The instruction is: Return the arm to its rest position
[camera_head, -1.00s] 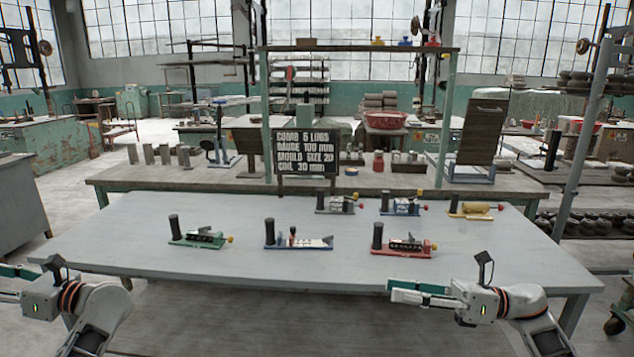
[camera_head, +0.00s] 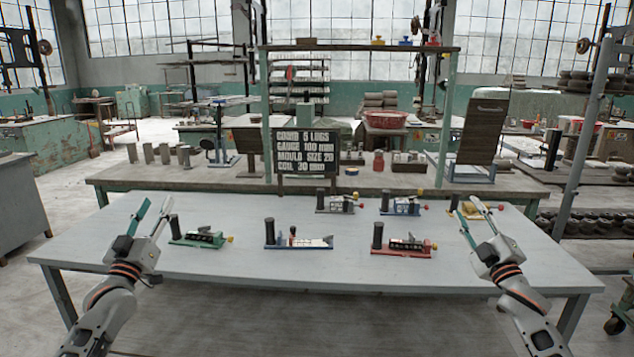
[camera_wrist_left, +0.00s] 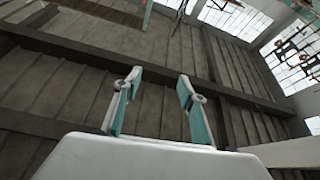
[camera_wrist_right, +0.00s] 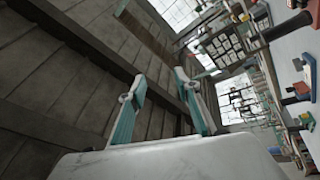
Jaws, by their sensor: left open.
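My left gripper (camera_head: 155,207) is raised over the left part of the grey table (camera_head: 230,273), its fingers pointing up and apart with nothing between them. It also shows empty in the left wrist view (camera_wrist_left: 160,82). My right gripper (camera_head: 468,208) is raised over the table's right part, fingers pointing up and spread. In the right wrist view (camera_wrist_right: 161,80) its fingers are apart and empty. In the head view the right fingers partly cover the yellow device. Both wrist cameras look up at the ceiling.
On the table stand a green device (camera_head: 200,239), a blue-based device (camera_head: 298,242), a red device (camera_head: 405,246), a grey device (camera_head: 338,205), another blue device (camera_head: 402,206) and a yellow device (camera_head: 470,210). A black sign (camera_head: 305,152) stands behind. The table's front strip is clear.

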